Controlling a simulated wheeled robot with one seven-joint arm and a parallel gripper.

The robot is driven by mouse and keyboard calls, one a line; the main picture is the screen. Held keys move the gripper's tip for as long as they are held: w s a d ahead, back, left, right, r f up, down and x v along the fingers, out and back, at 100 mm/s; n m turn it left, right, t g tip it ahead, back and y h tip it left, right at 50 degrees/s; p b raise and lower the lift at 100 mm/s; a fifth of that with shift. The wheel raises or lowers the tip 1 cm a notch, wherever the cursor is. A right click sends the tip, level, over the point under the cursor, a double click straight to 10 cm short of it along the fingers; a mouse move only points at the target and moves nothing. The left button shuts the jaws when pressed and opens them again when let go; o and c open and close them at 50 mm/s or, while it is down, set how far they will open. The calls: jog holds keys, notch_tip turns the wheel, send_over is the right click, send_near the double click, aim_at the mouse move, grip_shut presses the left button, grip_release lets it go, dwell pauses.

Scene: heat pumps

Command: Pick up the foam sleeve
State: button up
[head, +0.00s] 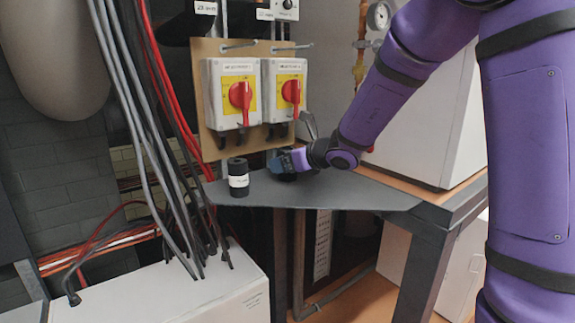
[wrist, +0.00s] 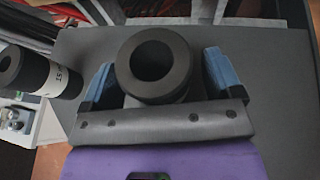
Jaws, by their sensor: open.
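A black hollow cylinder (wrist: 153,62), which looks like a foam sleeve, stands between the blue fingers of my gripper (wrist: 155,85) in the wrist view, its round open end facing the camera. My gripper is open, one finger on each side of it. In the head view my gripper (head: 285,161) is low over the dark table, and only a little of this cylinder shows beneath it. A second black hollow cylinder with a white label (head: 238,178) stands upright to the left. It also shows in the wrist view (wrist: 32,72), left of my gripper and apart from it.
The dark grey tabletop (head: 330,190) is clear on its right side. A board with two red-and-yellow switches (head: 240,95) rises behind the cylinders. Grey and red cables (head: 150,110) hang at left above a white box (head: 170,290).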

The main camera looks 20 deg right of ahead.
jog(key=c, duration=0.7)
